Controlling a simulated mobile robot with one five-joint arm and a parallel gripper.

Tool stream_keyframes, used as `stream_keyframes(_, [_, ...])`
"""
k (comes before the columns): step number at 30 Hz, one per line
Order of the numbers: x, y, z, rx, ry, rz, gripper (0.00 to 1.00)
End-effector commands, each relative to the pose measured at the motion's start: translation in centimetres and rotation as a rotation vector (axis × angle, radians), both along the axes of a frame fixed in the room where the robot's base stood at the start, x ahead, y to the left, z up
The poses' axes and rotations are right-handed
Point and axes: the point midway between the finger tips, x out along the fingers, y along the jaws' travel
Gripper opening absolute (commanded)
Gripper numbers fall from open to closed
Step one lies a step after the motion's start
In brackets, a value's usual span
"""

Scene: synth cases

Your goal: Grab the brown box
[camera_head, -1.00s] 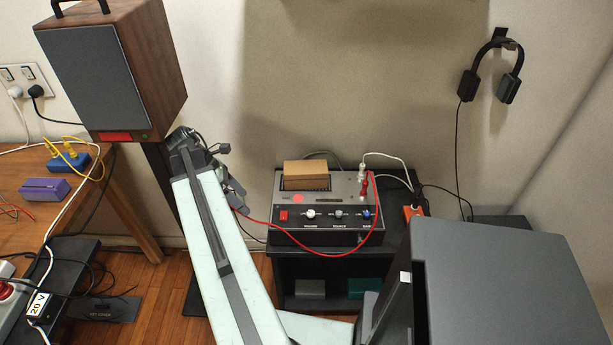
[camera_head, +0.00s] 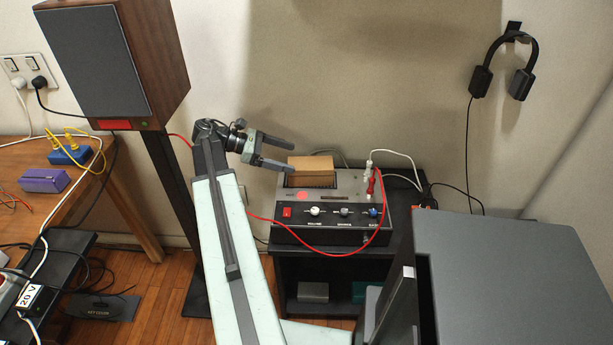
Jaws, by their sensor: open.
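The brown box (camera_head: 311,168) sits on top of a grey and black device with knobs (camera_head: 330,209), toward its back left. My gripper (camera_head: 289,155) is open and empty, just left of the box, with its two fingers pointing right toward it. The upper finger reaches close to the box's top left corner and the lower finger lies near its left side. I cannot tell whether either finger touches the box.
The device stands on a black shelf unit (camera_head: 300,270). A red cable (camera_head: 383,235) loops across its front, and white plugs stand at its right. A wooden speaker (camera_head: 160,60) stands at left, a dark grey cabinet (camera_head: 520,270) at right. Headphones (camera_head: 518,60) hang on the wall.

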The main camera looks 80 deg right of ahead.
Motion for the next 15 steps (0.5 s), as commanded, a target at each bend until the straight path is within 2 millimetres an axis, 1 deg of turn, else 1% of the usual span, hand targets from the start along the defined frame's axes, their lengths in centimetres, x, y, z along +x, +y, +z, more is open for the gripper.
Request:
stream_keyframes(2, [-0.5, -0.1, -0.1, 0.000, 0.000, -0.004, 0.87])
stream_keyframes(7, [-2.8, -0.5, -1.0, -0.001, -0.001, -0.013, 0.87])
stream_keyframes(11, [-3.4, -0.8, -1.0, 0.000, -0.002, -0.017, 0.87])
stream_keyframes(15, [-4.8, -1.0, -1.9, -0.001, -0.002, -0.020, 0.87])
